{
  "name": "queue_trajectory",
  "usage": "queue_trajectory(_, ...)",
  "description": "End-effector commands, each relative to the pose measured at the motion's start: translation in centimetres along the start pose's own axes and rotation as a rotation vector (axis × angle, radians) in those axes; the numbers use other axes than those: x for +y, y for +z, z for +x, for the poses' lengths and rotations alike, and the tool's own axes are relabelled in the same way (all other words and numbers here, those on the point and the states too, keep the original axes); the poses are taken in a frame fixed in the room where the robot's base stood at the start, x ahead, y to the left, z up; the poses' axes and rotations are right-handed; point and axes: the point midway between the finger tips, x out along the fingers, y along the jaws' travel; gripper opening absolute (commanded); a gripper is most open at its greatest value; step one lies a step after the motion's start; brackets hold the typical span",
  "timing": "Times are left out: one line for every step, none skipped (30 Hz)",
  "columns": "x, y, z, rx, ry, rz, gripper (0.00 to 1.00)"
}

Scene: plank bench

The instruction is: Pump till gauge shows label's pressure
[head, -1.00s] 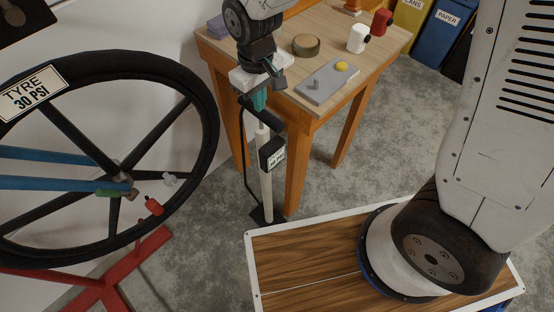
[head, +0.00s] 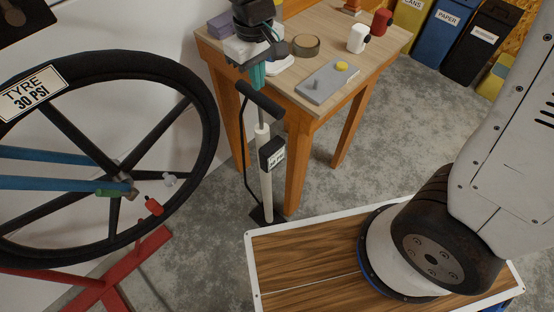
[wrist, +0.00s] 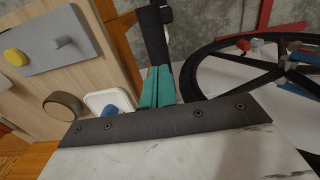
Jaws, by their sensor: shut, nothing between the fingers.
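The tyre label (head: 32,92) reads "TYRE 30 PSI" on the black wheel (head: 207,120) at left. The floor pump (head: 266,190) stands upright beside the bench; its black T-handle (head: 266,104) is raised, with a length of thin rod showing below. The gauge (head: 272,153) is a black box on the barrel, with a pale face too small to read. My gripper (head: 258,76), with teal fingers, is shut and empty, pointing down just above the handle's left part. In the wrist view the fingers (wrist: 157,88) meet beside the handle (wrist: 153,35); contact is unclear.
The plank bench (head: 325,60) holds a grey plate with yellow button (head: 330,80), a tape roll (head: 306,46) and bottles (head: 358,39). A black hose (head: 246,150) hangs beside the pump. A red stand (head: 100,291) holds the wheel. Bins stand behind.

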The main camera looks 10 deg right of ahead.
Motion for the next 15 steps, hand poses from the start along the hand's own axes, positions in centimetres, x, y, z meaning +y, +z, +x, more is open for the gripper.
queue_trajectory(0.0, 0.0, 0.0, 0.0, 0.0, 0.0, 0.0)
queue_trajectory(0.0, 0.0, 0.0, 0.0, 0.0, 0.0, 0.0)
queue_trajectory(0.0, 0.0, 0.0, 0.0, 0.0, 0.0, 0.0)
queue_trajectory(0.0, 0.0, 0.0, 0.0, 0.0, 0.0, 0.0)
queue_trajectory(0.0, 0.0, 0.0, 0.0, 0.0, 0.0, 0.0)
queue_trajectory(0.0, 0.0, 0.0, 0.0, 0.0, 0.0, 0.0)
queue_trajectory(0.0, 0.0, 0.0, 0.0, 0.0, 0.0, 0.0)
queue_trajectory(0.0, 0.0, 0.0, 0.0, 0.0, 0.0, 0.0)
queue_trajectory(0.0, 0.0, -0.1, 0.0, 0.0, 0.0, 0.0)
queue_trajectory(0.0, 0.0, -0.2, 0.0, 0.0, 0.0, 0.0)
queue_trajectory(0.0, 0.0, -0.4, 0.001, 0.0, 0.0, 0.0)
queue_trajectory(0.0, 0.0, -0.7, 0.002, 0.0, 0.0, 0.0)
queue_trajectory(0.0, -0.1, -1.0, 0.002, 0.0, 0.0, 0.0)
queue_trajectory(0.0, -0.1, -1.3, 0.003, 0.0, 0.0, 0.0)
queue_trajectory(0.0, 0.0, -1.7, 0.002, 0.0, 0.0, 0.0)
